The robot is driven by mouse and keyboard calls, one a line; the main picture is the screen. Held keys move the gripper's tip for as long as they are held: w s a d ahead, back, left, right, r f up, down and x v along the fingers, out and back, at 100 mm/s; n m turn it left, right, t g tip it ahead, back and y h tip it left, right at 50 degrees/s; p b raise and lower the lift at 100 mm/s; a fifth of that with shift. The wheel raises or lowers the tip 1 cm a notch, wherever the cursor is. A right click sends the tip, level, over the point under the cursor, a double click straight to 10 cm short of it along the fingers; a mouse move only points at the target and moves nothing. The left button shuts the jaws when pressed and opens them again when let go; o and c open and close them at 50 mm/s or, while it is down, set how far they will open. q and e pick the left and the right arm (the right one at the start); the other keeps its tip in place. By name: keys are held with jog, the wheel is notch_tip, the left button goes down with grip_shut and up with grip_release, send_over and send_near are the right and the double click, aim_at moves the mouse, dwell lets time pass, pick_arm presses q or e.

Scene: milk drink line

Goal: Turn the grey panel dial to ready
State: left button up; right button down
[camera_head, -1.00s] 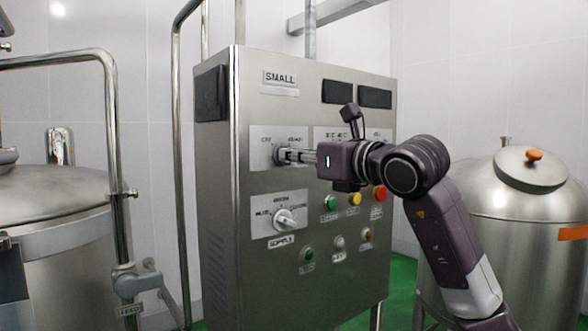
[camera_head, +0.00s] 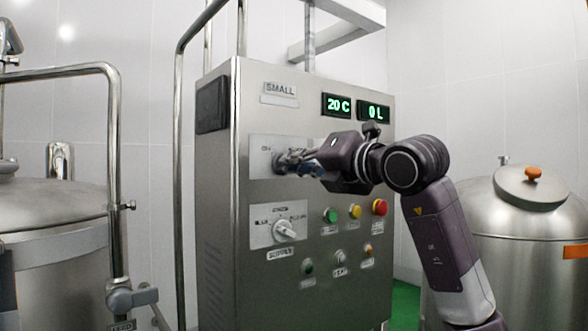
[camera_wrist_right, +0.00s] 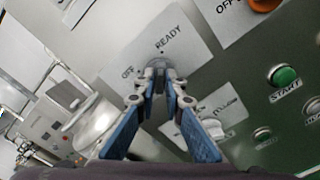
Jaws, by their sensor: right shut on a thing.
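The grey panel dial (camera_wrist_right: 158,63) sits on a pale plate (camera_head: 262,184) at the upper left of the steel cabinet's front. In the right wrist view the plate reads OFF and READY beside the dial. My right gripper (camera_head: 284,162) reaches in from the right and is shut on the dial. Its two blue-padded fingers close around the dial in the right wrist view (camera_wrist_right: 163,74). The fingers cover much of the dial, so I cannot tell exactly where it points. My left gripper is not in view.
Lit displays read 20 C (camera_head: 338,105) and 0 L (camera_head: 375,111). Below the dial is a supply selector (camera_head: 285,230). Green (camera_head: 330,215), yellow (camera_head: 355,211) and red (camera_head: 379,207) buttons are close under my right arm. Steel tanks stand left (camera_head: 50,205) and right (camera_head: 520,235).

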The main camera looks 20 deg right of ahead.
jog(key=shift+m, duration=0.3)
jog(key=c, duration=2)
grip_release()
jog(key=shift+d, duration=0.1)
jog(key=v, duration=1.2)
